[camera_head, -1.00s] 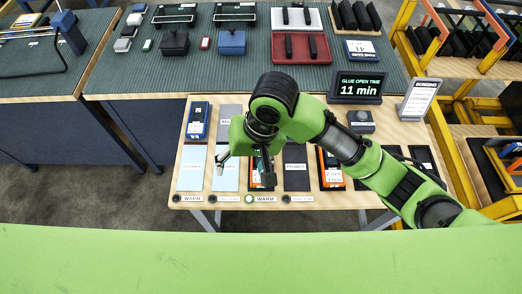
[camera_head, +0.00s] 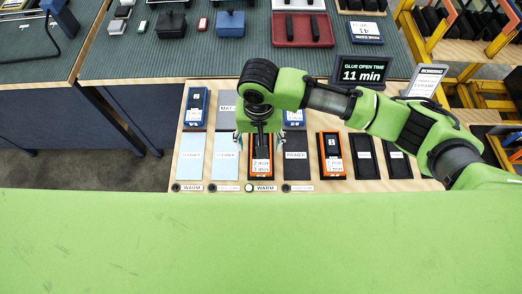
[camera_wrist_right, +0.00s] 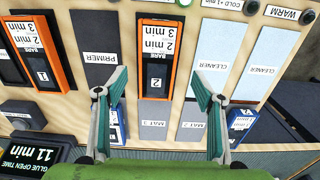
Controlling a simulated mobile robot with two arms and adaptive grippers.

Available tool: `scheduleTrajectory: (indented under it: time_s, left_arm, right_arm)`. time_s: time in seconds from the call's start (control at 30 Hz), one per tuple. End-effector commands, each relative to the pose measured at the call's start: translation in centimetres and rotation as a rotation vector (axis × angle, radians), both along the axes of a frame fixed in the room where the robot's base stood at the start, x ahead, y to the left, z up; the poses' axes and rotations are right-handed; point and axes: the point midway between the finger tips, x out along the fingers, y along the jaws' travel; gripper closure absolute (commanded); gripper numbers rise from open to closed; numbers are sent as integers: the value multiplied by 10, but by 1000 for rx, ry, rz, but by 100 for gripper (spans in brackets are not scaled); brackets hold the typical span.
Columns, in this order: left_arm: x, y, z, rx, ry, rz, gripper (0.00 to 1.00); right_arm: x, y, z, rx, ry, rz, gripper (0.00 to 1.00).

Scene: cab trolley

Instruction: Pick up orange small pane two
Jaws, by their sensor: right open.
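Orange small pane two (camera_head: 261,168) lies flat on the wooden table, in the row behind the label strip. It is orange-edged with a dark top, white time labels and the number 2, and it also shows in the right wrist view (camera_wrist_right: 156,62). My right gripper (camera_head: 260,139) is open above the pane's far end, pointing down. In the right wrist view, my open gripper's fingers (camera_wrist_right: 160,84) are wide apart, one on each side of the pane's width, with nothing between them. I cannot tell their exact height above it. My left gripper is not in view.
Another orange pane (camera_head: 333,155), marked 1, lies to the right beyond the dark primer pad (camera_head: 296,168). Pale cleaner pads (camera_head: 226,155) lie to the left. A glue timer display (camera_head: 363,72) reading 11 min stands behind.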

Motion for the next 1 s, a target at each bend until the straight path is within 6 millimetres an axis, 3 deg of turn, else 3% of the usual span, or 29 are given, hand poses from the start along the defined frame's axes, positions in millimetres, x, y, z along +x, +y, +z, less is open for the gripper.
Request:
scheduleTrajectory:
  time_s: [0.4, 0.67, 0.83, 1.0]
  left_arm:
    - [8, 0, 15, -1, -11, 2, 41]
    - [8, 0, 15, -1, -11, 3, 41]
    - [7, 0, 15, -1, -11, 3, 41]
    - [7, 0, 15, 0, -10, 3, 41]
  right_arm:
    - [4, -5, -49, 0, 0, -1, 38]
    - [4, -4, -52, 1, 0, 1, 38]
    - [4, -4, -52, 1, 0, 1, 82]
    - [4, -4, -51, 1, -1, 1, 84]
